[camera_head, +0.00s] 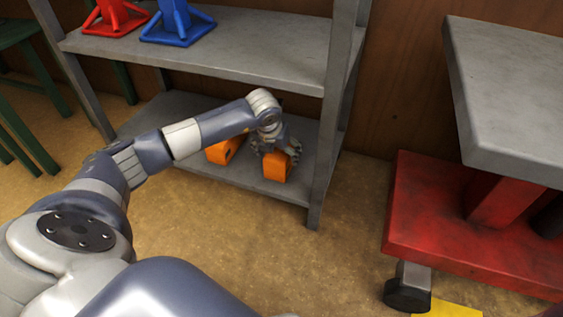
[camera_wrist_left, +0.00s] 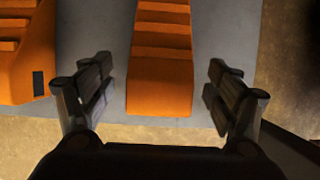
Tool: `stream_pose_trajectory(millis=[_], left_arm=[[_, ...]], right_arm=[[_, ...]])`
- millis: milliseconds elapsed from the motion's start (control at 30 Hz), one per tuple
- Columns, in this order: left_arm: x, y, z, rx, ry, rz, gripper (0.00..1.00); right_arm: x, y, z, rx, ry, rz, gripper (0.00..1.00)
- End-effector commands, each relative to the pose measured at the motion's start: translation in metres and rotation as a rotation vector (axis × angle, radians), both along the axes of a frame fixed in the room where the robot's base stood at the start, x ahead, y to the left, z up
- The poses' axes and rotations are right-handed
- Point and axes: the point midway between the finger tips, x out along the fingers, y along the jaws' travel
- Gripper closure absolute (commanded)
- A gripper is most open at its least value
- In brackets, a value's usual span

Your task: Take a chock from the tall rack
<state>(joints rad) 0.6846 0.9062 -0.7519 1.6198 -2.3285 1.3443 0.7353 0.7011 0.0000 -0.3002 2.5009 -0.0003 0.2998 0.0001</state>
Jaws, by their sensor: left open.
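Two orange chocks rest on the bottom shelf of the tall grey rack (camera_head: 200,45). The right chock (camera_head: 278,167) is partly covered by my left gripper (camera_head: 276,150) in the head view. In the left wrist view this chock (camera_wrist_left: 160,62) lies between the two open fingers of my left gripper (camera_wrist_left: 153,88), with a gap on each side. The left chock (camera_head: 226,148) sits beside it; it also shows in the left wrist view (camera_wrist_left: 28,55), left of the left finger. My right gripper is not in view.
A red jack stand (camera_head: 115,16) and a blue jack stand (camera_head: 178,22) stand on the shelf above my left arm. A rack post (camera_head: 333,130) rises just right of the gripper. A red lift with a grey top (camera_head: 510,100) stands at the right. Bare floor (camera_head: 330,250) lies in front.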

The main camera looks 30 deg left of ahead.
Motion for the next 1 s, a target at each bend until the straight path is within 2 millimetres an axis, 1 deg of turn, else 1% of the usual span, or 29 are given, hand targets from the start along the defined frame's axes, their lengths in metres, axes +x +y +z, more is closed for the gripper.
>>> stream_pose_trajectory(millis=[33, 100, 133, 200, 367, 600, 633, 933, 967, 1000], left_arm=[[0.010, 0.001, -0.005, -0.003, -0.005, 0.002, 0.18], [0.020, 0.003, -0.005, -0.003, -0.004, 0.002, 0.18], [0.019, 0.004, -0.013, -0.002, 0.003, 0.001, 0.18], [0.022, 0.004, -0.021, -0.002, 0.002, -0.001, 0.18], [0.027, 0.006, -0.029, -0.001, 0.000, 0.001, 0.18], [0.027, 0.006, -0.028, -0.001, 0.001, 0.000, 0.18], [0.027, 0.006, -0.028, -0.001, 0.001, 0.000, 0.21], [0.027, 0.006, -0.029, -0.001, 0.000, 0.000, 0.89], [0.028, 0.006, -0.026, -0.001, -0.005, 0.000, 0.93], [0.028, 0.006, -0.026, -0.001, -0.005, 0.000, 0.93]], right_arm=[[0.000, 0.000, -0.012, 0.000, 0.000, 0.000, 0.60], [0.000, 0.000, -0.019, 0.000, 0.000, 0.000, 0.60], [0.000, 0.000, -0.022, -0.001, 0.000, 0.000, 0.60], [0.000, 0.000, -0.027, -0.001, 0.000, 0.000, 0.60], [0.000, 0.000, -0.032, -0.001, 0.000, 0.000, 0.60], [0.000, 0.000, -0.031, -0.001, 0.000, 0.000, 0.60], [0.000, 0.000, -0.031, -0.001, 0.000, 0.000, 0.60], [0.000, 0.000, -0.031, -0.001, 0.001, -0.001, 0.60], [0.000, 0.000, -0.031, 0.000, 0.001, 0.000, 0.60], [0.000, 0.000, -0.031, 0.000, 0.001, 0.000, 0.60]])
